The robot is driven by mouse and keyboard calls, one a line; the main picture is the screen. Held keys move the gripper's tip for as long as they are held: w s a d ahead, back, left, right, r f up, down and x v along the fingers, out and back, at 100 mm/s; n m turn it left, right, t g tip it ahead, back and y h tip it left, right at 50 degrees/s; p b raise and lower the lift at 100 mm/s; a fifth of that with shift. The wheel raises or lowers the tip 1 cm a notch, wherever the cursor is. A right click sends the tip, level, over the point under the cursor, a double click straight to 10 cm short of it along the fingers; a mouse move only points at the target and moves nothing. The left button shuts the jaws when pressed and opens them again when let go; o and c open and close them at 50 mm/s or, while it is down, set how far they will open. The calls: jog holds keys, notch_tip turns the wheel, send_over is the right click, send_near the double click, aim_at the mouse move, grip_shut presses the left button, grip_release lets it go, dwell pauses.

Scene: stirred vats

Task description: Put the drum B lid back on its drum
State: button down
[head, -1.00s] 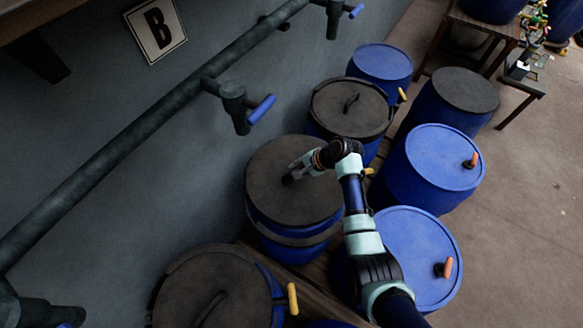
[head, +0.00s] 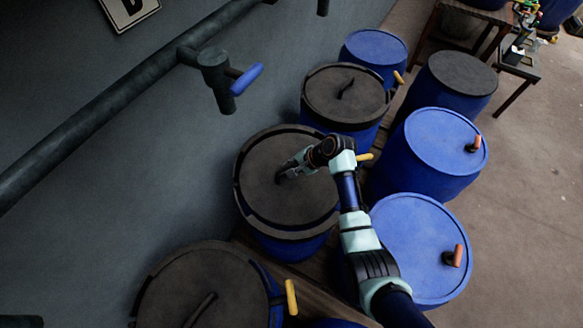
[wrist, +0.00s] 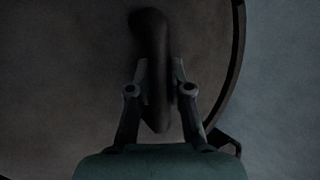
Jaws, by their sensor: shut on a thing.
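The dark round lid (head: 305,200) lies level on the blue drum (head: 290,248) in the middle of the row along the wall. A dark raised rim shows around much of its edge; I cannot tell if it is fully seated. My gripper (head: 282,175) is shut on the lid's handle. In the wrist view my gripper (wrist: 160,88) has its fingers on both sides of the dark curved handle (wrist: 152,35), above the lid (wrist: 60,80). A curved dark rim (wrist: 238,60) shows at the right there. The wall sign (head: 128,10) is cut off at the top.
Another dark-lidded drum (head: 345,95) stands behind, and one (head: 205,285) in front with a yellow handle (head: 291,297). Blue-topped drums (head: 415,235) stand to the right. A pipe with a blue-handled valve (head: 245,80) runs along the wall above.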

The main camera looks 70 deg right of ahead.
jog(key=shift+f, duration=0.5)
dwell(0.3)
jog(key=c, duration=1)
grip_release()
jog(key=v, duration=1.2)
jog(key=w+a+r+n+t+h, duration=0.1)
jog(key=w+a+r+n, duration=0.1)
jog(key=w+a+n, duration=0.6)
jog(key=w+a+r+n, duration=0.3)
jog(key=w+a, duration=0.4)
jog(key=a, duration=0.5)
jog(key=a+r+n+t, duration=0.1)
jog(key=a+r+n, duration=0.2)
jog(key=a, duration=0.5)
jog(key=s+a+r+n+t, duration=0.1)
jog(key=a+r+n+t, duration=0.1)
jog(key=a+r+n, duration=0.2)
jog(key=s+a+r+n+t, duration=0.1)
jog(key=a+r+n, duration=0.3)
jog(key=a, duration=0.7)
jog(key=shift+a+n+t+y, duration=0.3)
jog(key=shift+n+y, duration=0.1)
